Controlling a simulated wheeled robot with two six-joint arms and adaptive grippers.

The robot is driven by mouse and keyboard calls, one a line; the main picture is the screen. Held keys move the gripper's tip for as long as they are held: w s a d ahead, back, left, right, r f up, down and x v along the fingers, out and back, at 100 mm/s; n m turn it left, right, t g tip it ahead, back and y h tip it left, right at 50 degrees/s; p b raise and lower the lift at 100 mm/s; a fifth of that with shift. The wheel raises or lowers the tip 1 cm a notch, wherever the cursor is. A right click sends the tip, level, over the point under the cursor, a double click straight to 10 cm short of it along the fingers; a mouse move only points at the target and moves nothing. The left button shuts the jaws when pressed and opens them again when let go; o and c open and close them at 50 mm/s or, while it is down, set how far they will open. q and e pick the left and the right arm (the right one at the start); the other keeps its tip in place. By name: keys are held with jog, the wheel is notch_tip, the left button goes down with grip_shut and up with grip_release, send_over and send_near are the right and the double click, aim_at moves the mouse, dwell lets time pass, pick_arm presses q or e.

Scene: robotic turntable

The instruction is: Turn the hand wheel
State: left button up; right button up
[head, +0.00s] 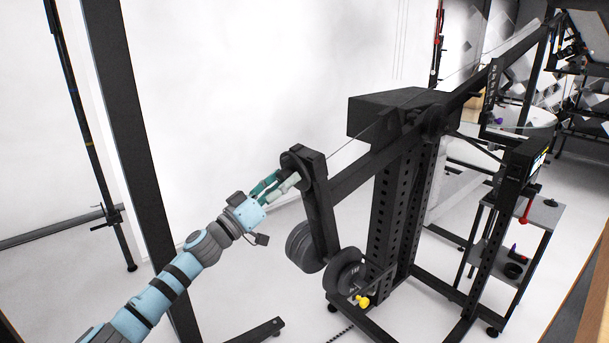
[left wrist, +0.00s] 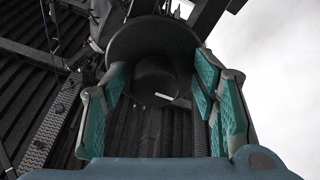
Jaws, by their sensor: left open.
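A black round wheel (head: 291,160) sits at the upper end of a dark upright arm on the black frame. It is partly hidden by my left gripper (head: 279,184), which reaches up to it from the lower left. In the left wrist view, the wheel shows as a dark disc (left wrist: 150,36) with a short round hub (left wrist: 155,76) in front of it. The teal-padded fingers of my left gripper (left wrist: 163,72) are open on either side of the hub, with gaps visible. Contact with the disc cannot be told. My right gripper is not in view.
Round weight plates (head: 304,246) hang at the lower part of the upright arm. A perforated black column (head: 396,215) stands to its right, with a yellow knob (head: 362,301) low down. A dark post (head: 138,150) rises left of my arm. A shelf cart (head: 530,215) stands at the right.

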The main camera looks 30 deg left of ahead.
pick_arm(q)
jog(key=shift+r, duration=0.25)
jog(key=shift+s+r, duration=0.1)
jog(key=shift+s, duration=0.2)
jog(key=shift+c, duration=0.7)
jog(key=shift+w, duration=0.15)
jog(key=c, duration=1)
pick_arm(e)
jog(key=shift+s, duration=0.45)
pick_arm(q)
jog(key=shift+m, duration=0.5)
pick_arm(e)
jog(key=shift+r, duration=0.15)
